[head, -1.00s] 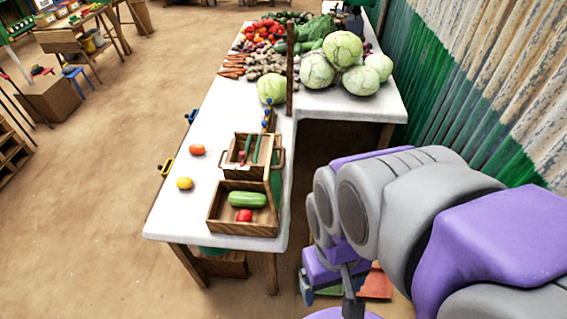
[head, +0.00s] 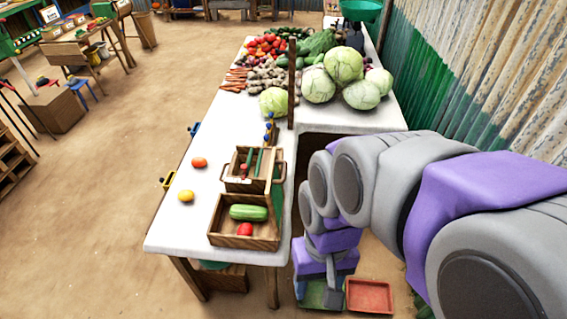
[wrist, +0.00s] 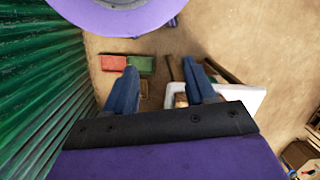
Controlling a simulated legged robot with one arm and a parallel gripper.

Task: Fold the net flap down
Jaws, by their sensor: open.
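I cannot make out a net flap for certain. A narrow green piece (head: 277,196) shows at the right side of the wooden crates on the white table, but I cannot tell if it is net. The front crate (head: 228,241) holds a green vegetable (head: 248,212) and a red one (head: 244,229). A smaller crate (head: 236,187) with a handle stands behind it. My gripper (head: 318,290) hangs right of the table, pointing down above the floor, apart from the crates. In the wrist view my gripper (wrist: 161,90) has its two blue fingers spread, with nothing between them.
The white table (head: 190,225) carries heaped vegetables and large cabbages (head: 319,85) at the back. A red tray (head: 369,296) and a green tray (wrist: 140,65) lie on the floor near my gripper. A corrugated wall (head: 470,90) bounds the right.

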